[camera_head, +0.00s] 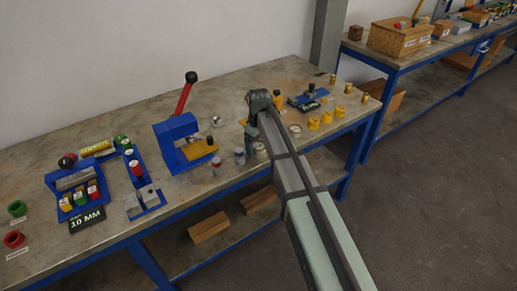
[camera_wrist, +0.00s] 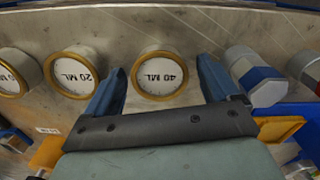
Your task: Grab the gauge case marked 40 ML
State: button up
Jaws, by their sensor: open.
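The gauge case marked 40 ML (camera_wrist: 160,75) is a round white-faced case with a brass-coloured rim, at the upper middle of the wrist view. My gripper (camera_wrist: 160,66) is open, with one blue finger on each side of this case and nothing held. Whether the fingers are down at its height I cannot tell. A case marked 20 ML (camera_wrist: 73,72) stands to its left. Another round case (camera_wrist: 10,72) is cut off at the left edge. In the head view my gripper (camera_head: 251,130) is over the bench's front part, near a white-faced case (camera_head: 259,146) whose marking is unreadable.
A blue-and-white capped piece (camera_wrist: 256,78) stands close to the right finger. In the head view, a blue press with a red lever (camera_head: 183,97) stands left of my gripper. Several yellow parts (camera_head: 313,123) stand to the right, and the bench's front edge is close.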

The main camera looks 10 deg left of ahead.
jog(key=shift+c, duration=0.4)
jog(key=c, duration=1.2)
